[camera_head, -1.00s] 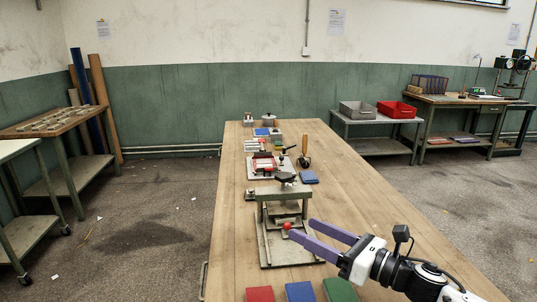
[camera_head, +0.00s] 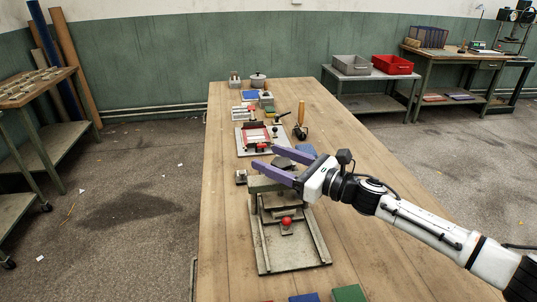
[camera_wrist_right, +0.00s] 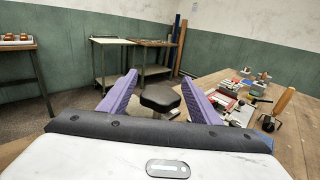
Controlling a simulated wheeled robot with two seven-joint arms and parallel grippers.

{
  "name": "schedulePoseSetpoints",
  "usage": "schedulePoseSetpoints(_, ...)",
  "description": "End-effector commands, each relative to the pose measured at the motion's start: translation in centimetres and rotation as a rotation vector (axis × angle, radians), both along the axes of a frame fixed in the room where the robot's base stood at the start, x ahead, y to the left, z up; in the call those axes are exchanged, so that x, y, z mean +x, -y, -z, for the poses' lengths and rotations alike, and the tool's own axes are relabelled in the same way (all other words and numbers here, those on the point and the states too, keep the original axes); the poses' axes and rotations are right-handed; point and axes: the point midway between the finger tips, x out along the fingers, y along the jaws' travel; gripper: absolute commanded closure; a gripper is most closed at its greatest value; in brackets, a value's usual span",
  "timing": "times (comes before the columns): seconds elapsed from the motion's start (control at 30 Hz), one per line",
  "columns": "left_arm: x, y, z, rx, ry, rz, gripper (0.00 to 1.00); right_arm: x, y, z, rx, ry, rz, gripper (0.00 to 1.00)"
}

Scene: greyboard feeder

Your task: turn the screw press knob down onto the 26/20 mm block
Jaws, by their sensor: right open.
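The screw press (camera_head: 268,183) stands on the wooden workbench, a grey frame on a flat base with side rails. Its dark knob (camera_head: 283,162) is on top, partly hidden by my right gripper (camera_head: 268,161). My right gripper is open, its two purple fingers at knob height. In the right wrist view the dark knob (camera_wrist_right: 160,97) sits between the two spread fingers (camera_wrist_right: 158,98), with gaps on both sides. A small red ball (camera_head: 286,221) is on a grey piece at the press's front. I cannot tell which piece is the 26/20 mm block. My left gripper is not in view.
Behind the press are a red-and-white fixture (camera_head: 255,138), a wooden-handled roller (camera_head: 300,120) and a blue pad (camera_head: 305,150). Blue (camera_head: 304,297) and green (camera_head: 349,293) pads lie at the near edge. The bench's right side beyond my arm is clear.

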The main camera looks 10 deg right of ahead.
Motion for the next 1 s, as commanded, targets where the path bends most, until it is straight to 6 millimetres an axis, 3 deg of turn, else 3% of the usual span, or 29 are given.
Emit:
schedulePoseSetpoints(0.2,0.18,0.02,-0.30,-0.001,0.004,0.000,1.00,1.13,-1.15,0.04,-0.001,0.000,0.000,0.43)
schedulePoseSetpoints(0.47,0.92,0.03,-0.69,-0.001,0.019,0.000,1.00,1.17,-1.19,0.05,-0.001,0.000,0.000,0.43)
schedulePoseSetpoints(0.7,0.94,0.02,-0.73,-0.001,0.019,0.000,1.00,1.16,-1.18,0.05,-0.001,-0.001,0.000,0.83)
schedulePoseSetpoints(1.0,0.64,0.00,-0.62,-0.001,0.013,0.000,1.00,1.19,-1.15,0.02,0.001,0.000,0.031,0.84)
